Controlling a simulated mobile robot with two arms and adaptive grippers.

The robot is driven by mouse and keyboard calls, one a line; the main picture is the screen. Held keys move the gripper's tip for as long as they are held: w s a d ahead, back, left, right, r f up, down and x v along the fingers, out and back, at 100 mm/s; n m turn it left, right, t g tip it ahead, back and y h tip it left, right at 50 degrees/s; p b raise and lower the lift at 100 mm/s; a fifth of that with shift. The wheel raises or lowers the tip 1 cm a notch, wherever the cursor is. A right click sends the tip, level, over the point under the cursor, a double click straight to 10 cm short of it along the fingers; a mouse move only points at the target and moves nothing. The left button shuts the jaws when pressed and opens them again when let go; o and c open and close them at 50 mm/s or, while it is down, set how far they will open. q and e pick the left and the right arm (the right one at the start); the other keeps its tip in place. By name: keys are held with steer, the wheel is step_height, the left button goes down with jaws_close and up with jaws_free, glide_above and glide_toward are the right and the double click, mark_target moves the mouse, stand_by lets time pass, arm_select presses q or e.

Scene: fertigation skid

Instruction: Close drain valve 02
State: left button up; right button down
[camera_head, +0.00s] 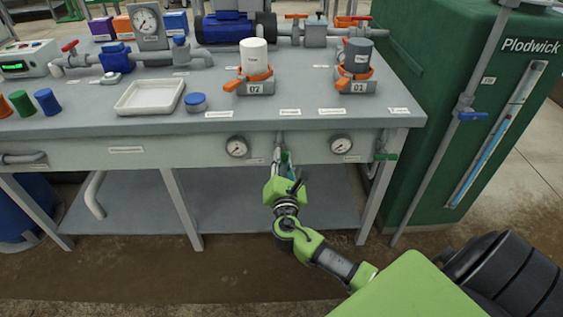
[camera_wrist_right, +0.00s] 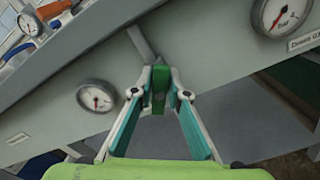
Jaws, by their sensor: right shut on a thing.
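My right gripper (camera_head: 282,160) reaches up to the front panel of the bench, below the white canister marked 02 (camera_head: 253,55). In the right wrist view, the fingers of my right gripper (camera_wrist_right: 161,92) are shut on a green valve handle (camera_wrist_right: 159,86) from both sides. A grey pipe stub runs from the panel to this handle. I cannot read a label naming it drain valve 02. In the head view the gripper largely hides the handle. Another green-handled valve (camera_head: 385,156) sits to the right, apart from my gripper. My left gripper is not in view.
Two round gauges (camera_head: 237,147) (camera_head: 341,144) flank my right gripper on the front panel. A grey canister marked 01 (camera_head: 357,58), a white tray (camera_head: 150,96) and pipes stand on the bench. A green tank (camera_head: 452,70) blocks the right side. Bench legs stand below.

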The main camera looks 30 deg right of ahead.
steer(key=m+b, duration=0.1)
steer(key=m, duration=0.1)
steer(key=m+b, duration=0.1)
steer(key=shift+d+f+m, duration=0.15)
steer(key=shift+f+m, duration=0.05)
steer(key=shift+m, duration=0.2)
arm_select(q)
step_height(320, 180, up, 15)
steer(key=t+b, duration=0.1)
steer(key=b, duration=0.1)
arm_select(e)
steer(key=m, duration=0.2)
steer(key=shift+s+f+m, duration=0.1)
steer(key=shift+f+m, duration=0.05)
steer(key=shift+m, duration=0.15)
steer(key=shift+d+m+b, duration=0.1)
steer(key=shift+m+b, duration=0.3)
steer(key=shift+m, duration=0.1)
steer(key=shift+m+b, duration=0.5)
steer(key=shift+m, duration=0.3)
steer(key=m+b, duration=0.1)
steer(key=m, duration=0.1)
steer(key=shift+m+b, duration=0.3)
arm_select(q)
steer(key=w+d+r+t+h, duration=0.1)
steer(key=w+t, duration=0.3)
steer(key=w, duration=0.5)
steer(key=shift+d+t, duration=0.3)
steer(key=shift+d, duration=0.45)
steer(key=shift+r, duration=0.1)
